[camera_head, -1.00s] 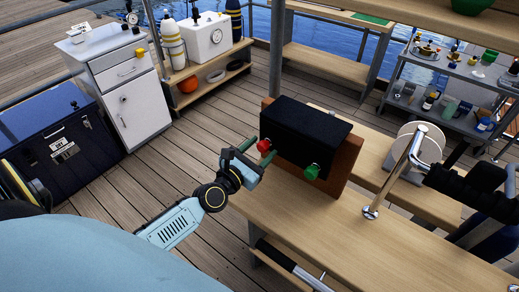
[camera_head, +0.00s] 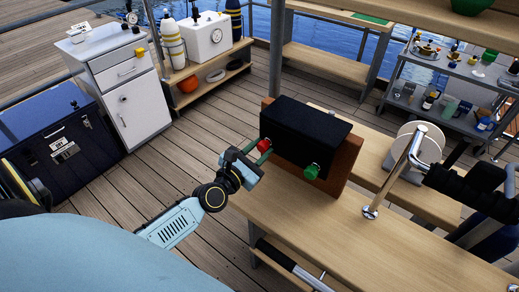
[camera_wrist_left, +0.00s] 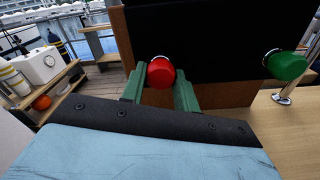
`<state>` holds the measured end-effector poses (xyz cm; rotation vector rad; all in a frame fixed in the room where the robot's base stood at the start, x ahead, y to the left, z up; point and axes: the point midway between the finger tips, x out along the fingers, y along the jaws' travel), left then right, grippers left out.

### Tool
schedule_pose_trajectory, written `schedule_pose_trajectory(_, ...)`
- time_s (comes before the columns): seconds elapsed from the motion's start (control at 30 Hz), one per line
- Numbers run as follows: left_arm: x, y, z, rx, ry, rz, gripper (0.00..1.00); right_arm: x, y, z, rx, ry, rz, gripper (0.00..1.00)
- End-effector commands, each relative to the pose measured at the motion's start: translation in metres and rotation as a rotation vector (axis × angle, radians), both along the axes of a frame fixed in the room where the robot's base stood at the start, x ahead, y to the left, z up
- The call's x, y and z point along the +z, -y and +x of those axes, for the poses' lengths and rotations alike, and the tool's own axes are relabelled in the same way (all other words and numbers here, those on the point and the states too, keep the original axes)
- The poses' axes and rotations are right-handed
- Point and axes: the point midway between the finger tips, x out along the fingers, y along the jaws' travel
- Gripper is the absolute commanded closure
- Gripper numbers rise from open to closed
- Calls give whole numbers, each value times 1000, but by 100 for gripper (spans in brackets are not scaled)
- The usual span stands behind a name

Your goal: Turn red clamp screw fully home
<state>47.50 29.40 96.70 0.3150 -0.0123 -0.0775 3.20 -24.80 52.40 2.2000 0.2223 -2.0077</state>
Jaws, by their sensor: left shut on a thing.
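The red clamp screw (camera_head: 263,145) has a round red knob on the left of the front face of a black block (camera_head: 308,130). My left gripper (camera_head: 259,153) is at the red knob, its green fingers on either side of it, shut on it. In the left wrist view the red knob (camera_wrist_left: 161,73) sits between the two fingertips. A green knob (camera_head: 312,171) is on the right of the same face and also shows in the left wrist view (camera_wrist_left: 286,66). My right gripper is not in view.
The block is backed by a brown wooden board (camera_head: 346,165) on a wooden bench (camera_head: 330,232). A chrome post (camera_head: 388,185) stands on the bench to the right. A white cabinet (camera_head: 122,90) and a dark chest (camera_head: 62,140) stand at the left. Deck between is clear.

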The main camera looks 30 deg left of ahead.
Motion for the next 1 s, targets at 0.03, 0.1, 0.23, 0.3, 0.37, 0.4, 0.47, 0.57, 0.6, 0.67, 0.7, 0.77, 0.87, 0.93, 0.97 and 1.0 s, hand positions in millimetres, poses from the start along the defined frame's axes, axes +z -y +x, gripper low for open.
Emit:
schedule_pose_trajectory(0.03, 0, 0, 0, -1, 2, 34, 92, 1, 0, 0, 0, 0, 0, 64)
schedule_pose_trajectory(0.1, 0, 0, 0, -1, 7, 89, 92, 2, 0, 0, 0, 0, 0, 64)
schedule_pose_trajectory(0.23, 1, 0, 0, -1, 16, 206, 92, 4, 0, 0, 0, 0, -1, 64)
schedule_pose_trajectory(0.3, 1, -1, 0, -1, 20, 273, 92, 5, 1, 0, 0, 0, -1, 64)
schedule_pose_trajectory(0.37, 1, -1, 0, -1, 25, 331, 92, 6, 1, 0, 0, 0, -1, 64)
schedule_pose_trajectory(0.4, 1, -1, 0, -1, 28, 369, 92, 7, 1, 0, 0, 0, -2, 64)
schedule_pose_trajectory(0.47, 1, -1, 0, 0, 32, 426, 92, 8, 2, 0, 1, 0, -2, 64)
schedule_pose_trajectory(0.57, 2, -1, 0, 0, 41, 520, 92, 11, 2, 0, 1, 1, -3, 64)
schedule_pose_trajectory(0.6, 2, -1, 0, 0, 44, 558, 92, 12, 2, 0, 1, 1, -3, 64)
schedule_pose_trajectory(0.67, 2, -1, 0, -1, 48, 615, 92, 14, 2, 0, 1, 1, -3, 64)
schedule_pose_trajectory(0.7, 2, -1, 0, -1, 50, 654, 92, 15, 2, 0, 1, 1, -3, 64)
schedule_pose_trajectory(0.77, 2, -1, 0, -2, 54, 710, 92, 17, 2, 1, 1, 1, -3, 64)
schedule_pose_trajectory(0.87, 2, -1, 0, -2, 61, 805, 92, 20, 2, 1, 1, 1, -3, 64)
schedule_pose_trajectory(0.93, 3, -2, 0, -1, 68, 871, 92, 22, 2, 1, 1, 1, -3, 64)
schedule_pose_trajectory(0.97, 3, -2, 0, -1, 69, 899, 92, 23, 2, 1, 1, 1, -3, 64)
schedule_pose_trajectory(1.0, 3, -2, 0, -1, 72, 938, 92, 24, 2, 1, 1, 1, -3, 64)
